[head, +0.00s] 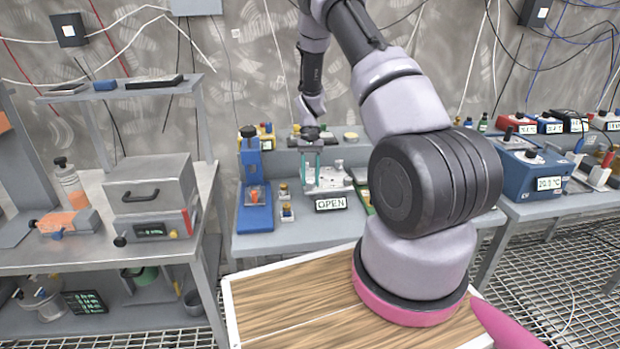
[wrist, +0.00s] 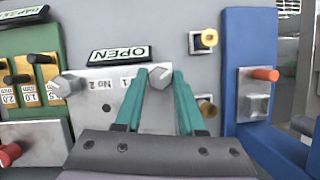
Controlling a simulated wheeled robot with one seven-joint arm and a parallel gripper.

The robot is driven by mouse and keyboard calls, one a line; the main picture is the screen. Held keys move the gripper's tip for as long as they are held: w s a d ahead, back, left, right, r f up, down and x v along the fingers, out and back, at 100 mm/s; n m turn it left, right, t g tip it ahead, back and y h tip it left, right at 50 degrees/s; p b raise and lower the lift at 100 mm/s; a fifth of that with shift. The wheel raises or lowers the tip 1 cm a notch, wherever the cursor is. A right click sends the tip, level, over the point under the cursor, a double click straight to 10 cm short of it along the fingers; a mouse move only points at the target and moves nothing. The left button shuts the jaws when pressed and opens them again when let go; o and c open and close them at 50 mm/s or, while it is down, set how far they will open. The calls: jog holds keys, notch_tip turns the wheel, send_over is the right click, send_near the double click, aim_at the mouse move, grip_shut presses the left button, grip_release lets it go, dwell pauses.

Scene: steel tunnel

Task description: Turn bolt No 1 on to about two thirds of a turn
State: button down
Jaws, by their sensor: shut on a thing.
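Bolt No 1 (wrist: 160,78) is a grey hex head in the wrist view, between the two teal fingers of my gripper (wrist: 161,74). My gripper is shut on it. A finger hides most of its label; only a "1" shows. A second grey bolt (wrist: 62,86), beside the label "No 2", sits to its left on the same light metal plate (wrist: 90,108).
A blue stand (wrist: 247,60) with an orange-red knob (wrist: 265,74) is right of the plate in the wrist view. Small brass-topped pieces (wrist: 204,40) stand between. A green block with gauge tags (wrist: 35,85) is at left. In the head view, a wooden top (head: 290,300) lies in front.

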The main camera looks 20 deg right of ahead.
jog(key=shift+m, duration=0.4)
jog(key=c, duration=0.5)
grip_release()
jog(key=v, duration=1)
jog(key=shift+d+r, duration=0.15)
jog(key=shift+r, duration=0.25)
jog(key=shift+w, duration=0.1)
